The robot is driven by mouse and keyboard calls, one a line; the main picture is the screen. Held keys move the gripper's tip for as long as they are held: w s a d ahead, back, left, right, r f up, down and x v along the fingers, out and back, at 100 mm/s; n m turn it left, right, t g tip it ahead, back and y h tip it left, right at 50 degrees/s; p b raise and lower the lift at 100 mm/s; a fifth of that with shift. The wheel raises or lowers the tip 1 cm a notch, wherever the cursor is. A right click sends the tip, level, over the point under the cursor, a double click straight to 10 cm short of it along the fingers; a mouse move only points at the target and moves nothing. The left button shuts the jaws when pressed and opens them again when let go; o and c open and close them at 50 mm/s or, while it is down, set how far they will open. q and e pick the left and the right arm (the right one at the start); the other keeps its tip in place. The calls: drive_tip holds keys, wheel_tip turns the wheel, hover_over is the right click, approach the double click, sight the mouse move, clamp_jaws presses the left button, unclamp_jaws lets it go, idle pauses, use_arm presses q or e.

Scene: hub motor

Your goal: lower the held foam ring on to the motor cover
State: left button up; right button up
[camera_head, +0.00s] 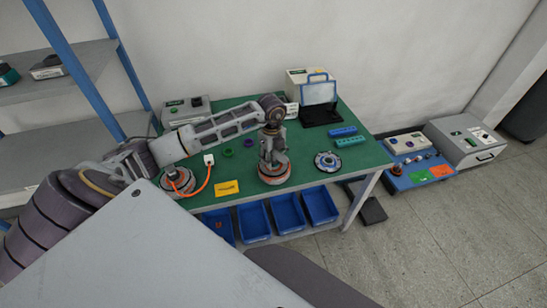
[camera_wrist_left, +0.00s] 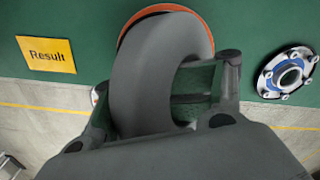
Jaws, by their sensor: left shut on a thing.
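My left gripper (camera_head: 273,153) points down over the green table, above a round orange-rimmed motor part (camera_head: 275,178) that looks like the motor cover. In the left wrist view the gripper is shut on the grey foam ring (camera_wrist_left: 140,75), which stands tilted on edge to the camera between the fingers. The orange rim (camera_wrist_left: 208,35) of the round part shows behind the ring, and the ring hides most of that part. I cannot tell whether ring and cover touch. My right gripper is not in view.
A studded hub flange (camera_head: 327,161) lies right of the gripper. A yellow Result card (camera_head: 227,188) and an orange-cabled motor (camera_head: 178,183) lie left. A tablet stand (camera_head: 320,97) stands behind. Blue bins (camera_head: 287,213) sit below the front edge.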

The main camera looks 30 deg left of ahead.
use_arm(q)
drive_tip(key=shift+s+a+f, duration=0.15)
drive_tip(key=shift+s+f, duration=0.25)
drive_tip(key=shift+f, duration=0.2)
drive_tip(key=o, duration=1.4)
drive_tip(key=shift+s+a, duration=0.1)
drive_tip(key=shift+a, duration=0.05)
drive_tip(key=shift+c, duration=0.2)
drive_tip(key=shift+o, duration=0.4)
drive_tip(key=shift+w, duration=0.25)
drive_tip(key=shift+w+r, duration=0.1)
drive_tip(key=shift+r, duration=0.1)
drive_tip(key=shift+w+r, duration=0.15)
drive_tip(key=shift+r, duration=0.75)
wheel_tip(320, 180, up, 10)
drive_tip(key=shift+r, duration=0.1)
drive_tip(key=shift+r, duration=0.1)
wheel_tip(320, 180, up, 9)
drive_tip(key=p, duration=0.9)
